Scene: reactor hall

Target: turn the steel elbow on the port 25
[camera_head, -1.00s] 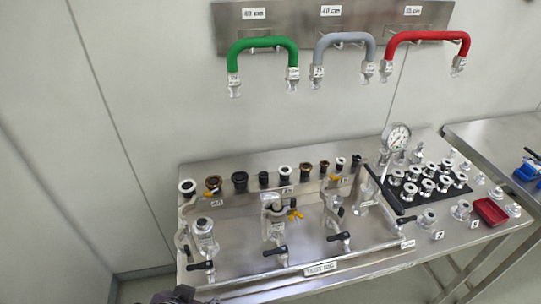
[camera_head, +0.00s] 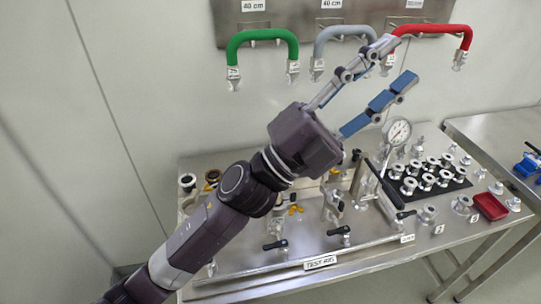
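My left arm reaches in from the lower left across the test rig. Its gripper (camera_head: 398,64) is open and empty, with its fingers pointing up and right, in front of the wall near the left end of the red hose. The test rig (camera_head: 345,258) is a steel plate on the bench with ports and black-handled valves. A middle port with a steel fitting and a yellow clamp (camera_head: 295,209) shows just right of my forearm, partly covered. Its number is too small to read, so I cannot tell whether it is port 25 or make out the elbow. My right gripper is not in view.
Green (camera_head: 262,37), grey (camera_head: 335,36) and red (camera_head: 435,30) hoses hang on the wall above. A pressure gauge (camera_head: 398,131), a black tray (camera_head: 458,189) of steel fittings and a red bin (camera_head: 490,206) stand to the right.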

